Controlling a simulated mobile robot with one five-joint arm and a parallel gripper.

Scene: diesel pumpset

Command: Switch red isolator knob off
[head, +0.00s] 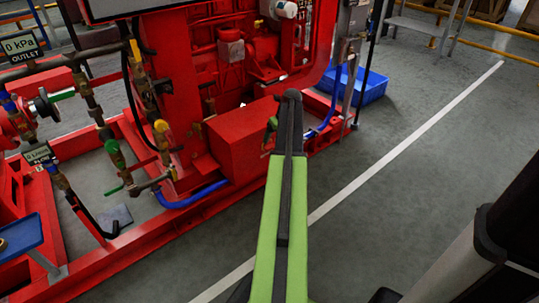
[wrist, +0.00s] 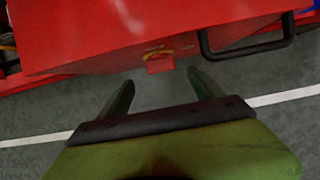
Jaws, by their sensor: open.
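The red isolator knob (wrist: 160,64) shows in the wrist view as a small red block with a yellow arc above it. It sits on the face of a red box (wrist: 90,35), with small markings on either side that I cannot read. My gripper (wrist: 160,78) is open, its two green fingers spread with one on each side below the knob. The fingers appear apart from the knob, with nothing between them. In the head view the red box (head: 245,138) stands beside my arm, and the knob is not visible there.
A black handle (wrist: 247,42) sticks out at the right of the box in the wrist view. In the head view, a blue crate (head: 370,88) lies beyond the red frame. Pipes and valves (head: 110,140) fill the left.

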